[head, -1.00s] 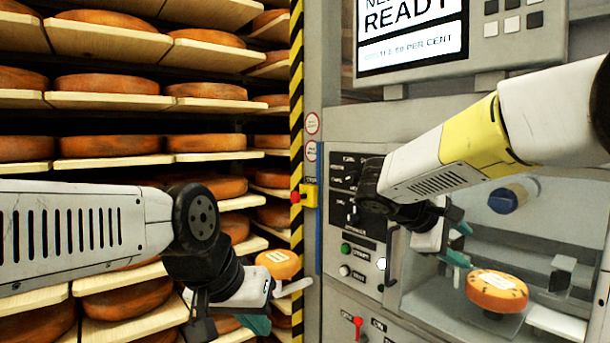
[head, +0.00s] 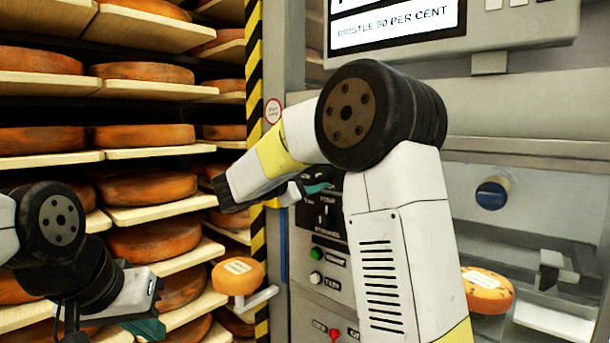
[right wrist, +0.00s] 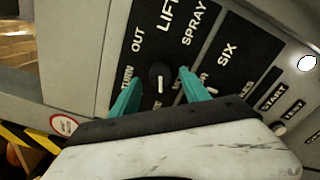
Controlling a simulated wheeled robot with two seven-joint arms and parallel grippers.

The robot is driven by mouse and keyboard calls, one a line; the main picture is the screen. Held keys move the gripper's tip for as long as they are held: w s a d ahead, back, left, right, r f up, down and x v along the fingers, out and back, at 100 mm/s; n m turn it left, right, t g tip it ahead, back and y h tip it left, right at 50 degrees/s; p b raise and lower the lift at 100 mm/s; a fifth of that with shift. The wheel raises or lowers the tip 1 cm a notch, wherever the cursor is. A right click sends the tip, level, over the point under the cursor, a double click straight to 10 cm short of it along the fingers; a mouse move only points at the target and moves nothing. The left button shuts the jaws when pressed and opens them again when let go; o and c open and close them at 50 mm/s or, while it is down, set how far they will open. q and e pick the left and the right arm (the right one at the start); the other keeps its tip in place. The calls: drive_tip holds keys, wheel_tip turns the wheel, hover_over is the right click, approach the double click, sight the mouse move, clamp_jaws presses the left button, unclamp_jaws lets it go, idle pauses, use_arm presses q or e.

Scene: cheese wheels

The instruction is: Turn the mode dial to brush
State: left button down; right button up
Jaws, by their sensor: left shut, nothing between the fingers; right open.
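In the right wrist view a black dial (right wrist: 159,72) with a white mark sits among the labels TURN, OUT, LIFT and SPRAY; other labels are hidden, and I cannot read BRUSH. My right gripper (right wrist: 159,78) is open, with one teal finger on each side of this dial; contact cannot be told. In the head view a teal fingertip of it (head: 318,188) shows at the panel. My left gripper (head: 149,328) is shut and empty, low at the left.
A green button (head: 317,254) and a white button (head: 316,279) sit below the panel. The screen (head: 395,22) reads BRISTLE 50 PER CENT. A blue knob (head: 492,193) and a cheese wheel (head: 487,291) are at right. Another cheese (head: 238,276) sits before the shelves.

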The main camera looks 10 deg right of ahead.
sight(322, 173)
drive_tip(key=shift+x, duration=1.2)
drive_tip(key=shift+s, duration=0.1)
drive_tip(key=shift+c, duration=0.2)
clamp_jaws()
drive_tip(key=shift+m, duration=0.4)
drive_tip(key=m, duration=0.3)
drive_tip(key=shift+m, duration=0.3)
drive_tip(key=m, duration=0.4)
drive_tip(key=shift+f+m, duration=0.1)
drive_tip(key=shift+m, duration=0.2)
